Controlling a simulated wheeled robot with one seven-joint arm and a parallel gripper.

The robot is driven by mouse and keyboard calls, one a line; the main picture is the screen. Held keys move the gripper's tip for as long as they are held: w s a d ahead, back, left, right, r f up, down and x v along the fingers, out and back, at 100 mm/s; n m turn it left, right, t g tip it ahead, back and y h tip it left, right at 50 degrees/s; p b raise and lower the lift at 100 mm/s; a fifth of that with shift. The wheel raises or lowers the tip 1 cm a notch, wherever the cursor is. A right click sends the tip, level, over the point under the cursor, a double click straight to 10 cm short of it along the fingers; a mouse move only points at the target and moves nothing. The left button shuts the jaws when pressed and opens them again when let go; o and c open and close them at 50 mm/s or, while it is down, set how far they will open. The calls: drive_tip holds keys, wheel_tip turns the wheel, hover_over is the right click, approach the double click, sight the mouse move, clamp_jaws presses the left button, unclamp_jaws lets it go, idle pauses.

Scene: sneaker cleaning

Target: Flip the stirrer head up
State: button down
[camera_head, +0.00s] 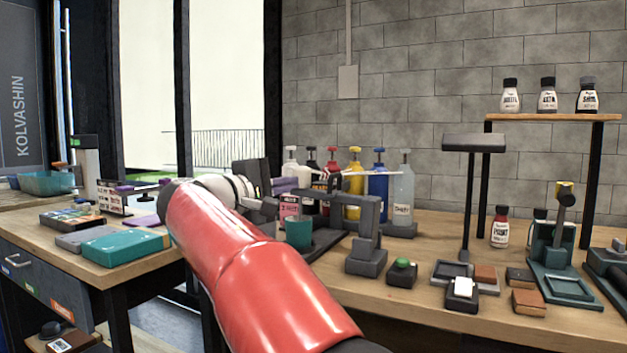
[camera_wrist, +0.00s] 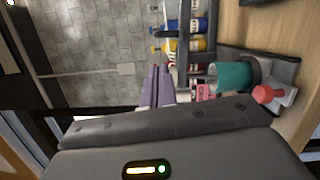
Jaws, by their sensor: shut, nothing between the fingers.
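My gripper (camera_head: 285,183) is above the teal cup (camera_head: 298,233) in the head view. In the wrist view its two purple fingers (camera_wrist: 157,86) lie side by side, shut and empty. The cup (camera_wrist: 236,76) stands on a dark base (camera_wrist: 276,66) with a red knob (camera_wrist: 265,93). A dark grey frame (camera_head: 368,228) stands to the right of the cup in the head view. A dark bar (camera_wrist: 184,45) crosses above the cup's level in the wrist view; it looks like the stirrer head, lying level. My arm hides part of this area, and I cannot tell whether the fingers touch the bar.
Several bottles (camera_head: 354,190) stand behind the cup. A green-button box (camera_head: 402,272), a lamp-like stand (camera_head: 472,143) and a teal press (camera_head: 556,265) are on the right. A teal case (camera_head: 127,246) lies on the left table.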

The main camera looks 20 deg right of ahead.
sight(369, 200)
drive_tip(key=p+x, duration=0.1)
drive_tip(key=x, duration=0.9)
drive_tip(key=shift+s+d+r+m, duration=0.7)
drive_tip(key=shift+s+d+m, duration=0.05)
drive_tip(key=shift+s+m, duration=0.25)
drive_tip(key=s+d+m+b, duration=0.1)
drive_tip(key=s, duration=0.1)
drive_tip(key=s+d+r+m+y+b, duration=0.1)
drive_tip(key=s+d+m, duration=0.1)
drive_tip(key=s+d+m+b, duration=0.2)
drive_tip(key=shift+s+d+r+y, duration=0.1)
drive_tip(key=shift+s+r+y, duration=0.25)
drive_tip(key=shift+y, duration=0.05)
drive_tip(key=s+d+f+m+t+y+b, duration=0.1)
drive_tip(key=s+d+f+m+y+b, duration=0.1)
drive_tip(key=s+d+f+m+b, duration=0.2)
drive_tip(key=s+d+m+b, duration=0.2)
drive_tip(key=s+m, duration=0.1)
drive_tip(key=s, duration=0.1)
drive_tip(key=shift+s+d, duration=0.15)
drive_tip(key=shift+d, duration=0.1)
drive_tip(key=shift+f, duration=0.15)
